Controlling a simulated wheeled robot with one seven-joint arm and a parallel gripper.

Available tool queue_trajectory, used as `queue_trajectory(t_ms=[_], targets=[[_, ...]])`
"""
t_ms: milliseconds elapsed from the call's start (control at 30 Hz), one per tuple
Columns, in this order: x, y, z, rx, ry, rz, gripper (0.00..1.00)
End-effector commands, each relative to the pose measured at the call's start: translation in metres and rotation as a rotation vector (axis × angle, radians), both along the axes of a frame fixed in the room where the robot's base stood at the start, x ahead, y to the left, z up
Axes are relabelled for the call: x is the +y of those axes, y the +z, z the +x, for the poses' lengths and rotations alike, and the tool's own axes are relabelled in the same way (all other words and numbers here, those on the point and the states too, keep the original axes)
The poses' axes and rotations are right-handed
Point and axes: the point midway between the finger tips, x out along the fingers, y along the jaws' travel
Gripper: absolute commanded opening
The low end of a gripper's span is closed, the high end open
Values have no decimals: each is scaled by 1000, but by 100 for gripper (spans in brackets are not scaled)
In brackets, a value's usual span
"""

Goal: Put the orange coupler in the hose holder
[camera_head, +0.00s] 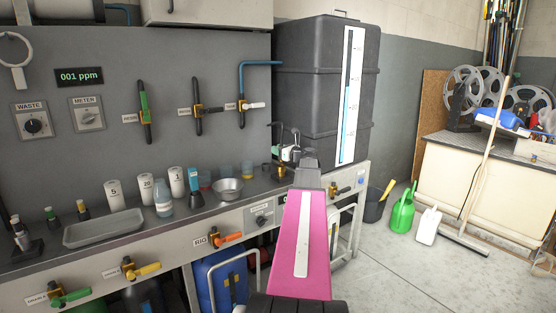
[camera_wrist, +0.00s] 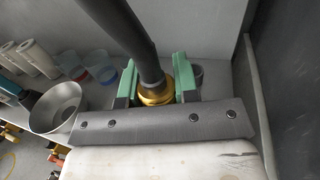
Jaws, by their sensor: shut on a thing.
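In the wrist view, the green fingers of my gripper (camera_wrist: 157,82) are on both sides of a gold-coloured collar (camera_wrist: 155,96) on a thick black tube (camera_wrist: 120,30). I cannot tell whether this is the orange coupler. In the head view my gripper (camera_head: 289,153) is above the bench's right end, in front of the black tank, and mostly hidden by my arm. A small brass-coloured fitting (camera_head: 281,171) shows just below it. Brass-coloured wall fittings with dark hoses or handles show on the panel, one with green (camera_head: 144,105), one plain (camera_head: 197,108). I cannot tell which is the hose holder.
A metal bowl (camera_head: 228,190) stands left of my gripper and also shows in the wrist view (camera_wrist: 58,107). Beakers, a bottle (camera_head: 164,197) and a tray (camera_head: 104,228) stand further left. The large black tank (camera_head: 310,85) stands close behind. Open floor lies at the right.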

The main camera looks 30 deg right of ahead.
Motion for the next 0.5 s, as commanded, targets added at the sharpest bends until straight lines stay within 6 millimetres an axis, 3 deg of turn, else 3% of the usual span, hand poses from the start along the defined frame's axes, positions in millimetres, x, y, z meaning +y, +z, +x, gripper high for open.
queue_trajectory(t_ms=[133, 333, 500], targets=[[-9, -10, 15, 0, 0, 2, 0], [-10, -19, 16, 0, 0, 2, 0], [-10, -41, 16, 2, 0, 2, 0]])
